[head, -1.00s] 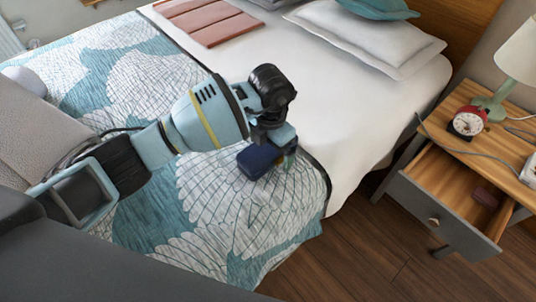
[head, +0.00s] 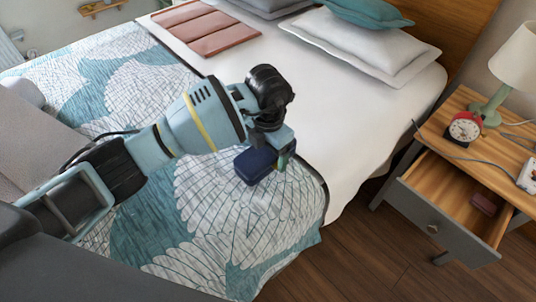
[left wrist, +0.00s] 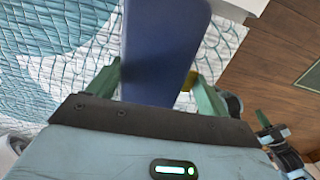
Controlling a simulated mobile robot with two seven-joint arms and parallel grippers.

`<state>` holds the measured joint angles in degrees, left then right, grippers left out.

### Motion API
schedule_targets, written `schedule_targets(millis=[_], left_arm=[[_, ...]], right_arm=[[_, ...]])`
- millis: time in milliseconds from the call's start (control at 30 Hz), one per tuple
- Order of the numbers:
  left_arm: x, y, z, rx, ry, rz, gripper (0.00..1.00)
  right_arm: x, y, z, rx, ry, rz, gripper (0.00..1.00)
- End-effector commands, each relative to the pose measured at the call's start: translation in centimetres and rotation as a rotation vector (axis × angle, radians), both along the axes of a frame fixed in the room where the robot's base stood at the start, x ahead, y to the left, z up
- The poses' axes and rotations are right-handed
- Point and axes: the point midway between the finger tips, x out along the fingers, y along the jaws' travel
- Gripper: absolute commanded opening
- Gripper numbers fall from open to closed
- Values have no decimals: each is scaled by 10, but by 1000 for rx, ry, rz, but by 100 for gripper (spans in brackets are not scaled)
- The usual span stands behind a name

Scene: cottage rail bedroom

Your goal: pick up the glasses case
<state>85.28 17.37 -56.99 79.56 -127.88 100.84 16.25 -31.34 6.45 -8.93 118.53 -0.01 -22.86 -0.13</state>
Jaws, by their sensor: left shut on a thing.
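The glasses case, a dark blue box (head: 254,166), is at my left gripper (head: 278,163) over the patterned throw on the bed. In the left wrist view the blue case (left wrist: 160,50) stands between the two green fingers (left wrist: 157,85). My left gripper is shut on it. Part of the case is hidden by the gripper in the head view. I cannot tell how far it is from the throw.
The bed has a teal and white throw (head: 215,210), pillows (head: 365,45) and a folded pink cloth (head: 205,28). On the right a nightstand (head: 470,95) holds a red alarm clock (head: 465,128) and a lamp (head: 522,60). Its open drawer (head: 435,222) holds a small dark red item (head: 484,205).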

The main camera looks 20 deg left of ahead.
Motion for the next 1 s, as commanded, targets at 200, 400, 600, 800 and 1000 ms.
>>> schedule_targets(millis=[200,400,600,800,1000], left_arm=[[-5,-2,16,0,0,-2,53],[-25,-12,18,1,-1,-3,53],[-63,-32,22,-1,1,-7,53],[-104,-52,26,-1,1,-5,53],[-130,-66,28,0,1,-3,53]], right_arm=[[0,0,1,1,-1,-1,0],[1,0,3,1,-3,-1,0],[0,0,4,1,-2,-1,0],[-1,0,4,1,0,-1,0],[-1,0,4,1,0,-1,0]])
